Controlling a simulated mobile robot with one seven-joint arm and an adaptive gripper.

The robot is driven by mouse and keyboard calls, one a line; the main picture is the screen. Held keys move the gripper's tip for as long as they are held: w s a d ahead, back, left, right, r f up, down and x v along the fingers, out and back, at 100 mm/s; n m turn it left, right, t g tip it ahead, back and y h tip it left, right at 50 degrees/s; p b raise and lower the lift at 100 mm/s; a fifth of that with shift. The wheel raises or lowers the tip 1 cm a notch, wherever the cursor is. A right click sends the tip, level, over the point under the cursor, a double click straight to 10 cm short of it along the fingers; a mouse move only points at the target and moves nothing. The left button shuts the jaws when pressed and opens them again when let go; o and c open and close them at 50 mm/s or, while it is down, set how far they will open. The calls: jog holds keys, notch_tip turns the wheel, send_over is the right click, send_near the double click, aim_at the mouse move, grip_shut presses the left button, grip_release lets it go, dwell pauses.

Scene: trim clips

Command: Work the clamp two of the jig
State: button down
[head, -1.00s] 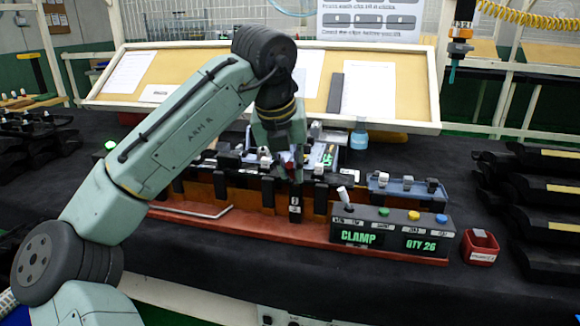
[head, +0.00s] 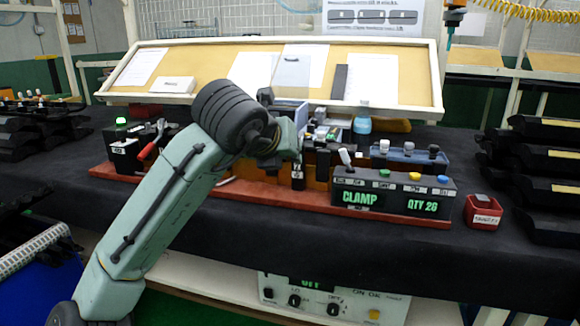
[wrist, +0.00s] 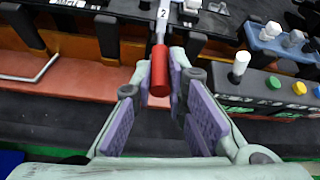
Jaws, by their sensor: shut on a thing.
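Clamp two, marked by a tag with a "2" (wrist: 163,13), stands in the middle of the jig (head: 262,185). Its red handle (wrist: 159,72) points toward the camera in the wrist view. My gripper (wrist: 161,82) is shut on this handle, one purple-padded finger on each side. In the head view my arm's wrist covers the handle and most of the gripper; the tag shows below it. Another lever with a red grip (head: 148,150) stands tilted at the jig's left end.
A control box (head: 392,192) reading "CLAMP" and "QTY 26" stands right of the clamp, with a small toggle lever and coloured buttons. Black trim pieces (head: 545,175) are stacked at right. The dark table front is mostly clear.

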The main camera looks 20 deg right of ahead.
notch_tip(320, 180, down, 5)
jog(key=t+h+b, duration=0.3)
jog(key=t+b, duration=0.1)
jog(key=b, duration=0.6)
jog(key=shift+t+b, duration=0.3)
jog(key=shift+w+f+t+h+b, duration=0.1)
jog(key=shift+t+h+b, duration=0.4)
jog(key=shift+b, duration=0.5)
jog(key=c, duration=1.6)
grip_release()
jog(key=shift+d, duration=0.1)
jog(key=v, duration=1.2)
